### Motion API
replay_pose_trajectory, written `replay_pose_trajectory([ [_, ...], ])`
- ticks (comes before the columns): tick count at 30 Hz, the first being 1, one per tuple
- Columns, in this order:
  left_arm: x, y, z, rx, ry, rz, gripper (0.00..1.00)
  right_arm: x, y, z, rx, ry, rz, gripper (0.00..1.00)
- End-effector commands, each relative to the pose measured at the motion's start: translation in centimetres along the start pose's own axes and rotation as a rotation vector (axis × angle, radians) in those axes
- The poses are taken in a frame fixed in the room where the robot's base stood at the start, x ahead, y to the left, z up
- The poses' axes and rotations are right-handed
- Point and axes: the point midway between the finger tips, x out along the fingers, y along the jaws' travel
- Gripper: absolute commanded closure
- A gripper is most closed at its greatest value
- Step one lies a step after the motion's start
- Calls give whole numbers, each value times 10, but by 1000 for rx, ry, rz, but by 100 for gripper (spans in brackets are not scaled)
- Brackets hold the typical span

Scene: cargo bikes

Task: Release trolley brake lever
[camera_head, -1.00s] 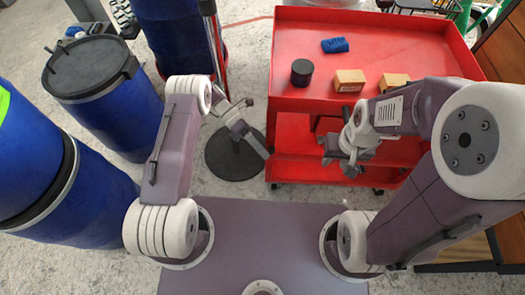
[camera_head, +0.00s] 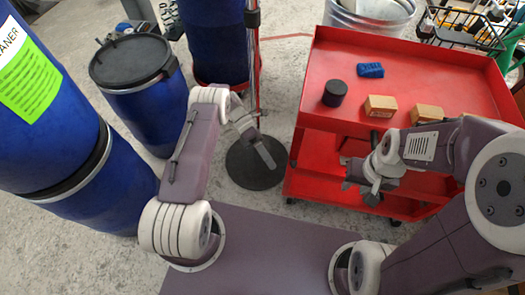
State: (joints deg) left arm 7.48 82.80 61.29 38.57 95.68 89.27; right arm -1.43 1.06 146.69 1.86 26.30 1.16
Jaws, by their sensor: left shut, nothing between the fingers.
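The red trolley (camera_head: 330,118) stands at the right with a tray top and lower shelves. Dark casters (camera_head: 395,222) show under its near edge. I cannot make out a brake lever. My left gripper (camera_head: 267,158) is shut and empty, pointing down in front of the trolley's left side, over a round black base. My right gripper (camera_head: 354,176) is in front of the trolley's lower shelves, by its near side.
Blue barrels (camera_head: 140,95) crowd the left. The round black base (camera_head: 245,175) carries an upright pole.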

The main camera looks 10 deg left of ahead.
Motion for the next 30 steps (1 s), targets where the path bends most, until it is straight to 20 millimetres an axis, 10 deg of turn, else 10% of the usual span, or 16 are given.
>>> replay_pose_trajectory([
  [9, -46, 9, -2, 0, 1, 0, 100, 17, 0, 2, 0, 0, 0, 64],
  [30, -53, 4, 6, 16, 14, 11, 100, 17, 0, 2, 0, 0, 0, 64],
])
